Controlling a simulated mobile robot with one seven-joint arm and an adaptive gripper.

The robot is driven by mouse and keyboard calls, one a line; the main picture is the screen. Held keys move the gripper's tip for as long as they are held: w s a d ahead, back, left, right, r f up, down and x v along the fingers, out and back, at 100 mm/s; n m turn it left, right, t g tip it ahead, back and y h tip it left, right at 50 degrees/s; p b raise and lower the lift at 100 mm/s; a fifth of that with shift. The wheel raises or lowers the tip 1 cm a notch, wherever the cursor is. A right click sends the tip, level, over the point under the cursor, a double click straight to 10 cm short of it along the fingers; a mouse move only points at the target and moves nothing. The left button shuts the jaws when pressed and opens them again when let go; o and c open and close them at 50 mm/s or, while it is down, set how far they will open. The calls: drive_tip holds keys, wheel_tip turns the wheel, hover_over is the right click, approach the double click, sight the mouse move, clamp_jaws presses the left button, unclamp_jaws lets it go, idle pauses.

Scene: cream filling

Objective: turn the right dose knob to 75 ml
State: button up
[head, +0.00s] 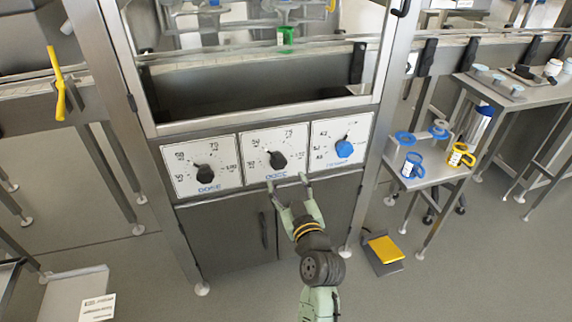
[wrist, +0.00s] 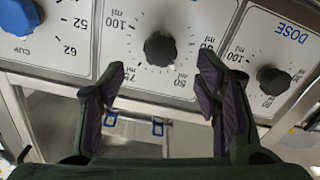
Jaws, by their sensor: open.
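The right dose knob (head: 278,161) is black and sits on the middle white panel (head: 256,176), with a printed ml scale around it. Its pointer seems to lean up and left, towards the 50 mark, but is hard to read exactly. My gripper (head: 287,184) is open and empty just below the knob, near the panel's lower edge. In the wrist view, where the panel appears upside down, the knob (wrist: 160,49) lies ahead of and between the two spread fingers (wrist: 161,78). I see no contact with it.
The left dose knob (head: 205,174) is on the neighbouring panel. A blue cup knob (head: 344,148) is on the panel to the right. Below are cabinet doors with a dark handle (head: 264,230). A side table (head: 428,170) with blue and yellow mugs stands at the right.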

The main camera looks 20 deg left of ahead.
sight(280, 165)
drive_tip(key=p+x, duration=0.2)
drive_tip(key=x, duration=0.7)
drive_tip(key=shift+a, duration=0.15)
drive_tip(key=shift+c, duration=0.3)
drive_tip(key=c, duration=1.1)
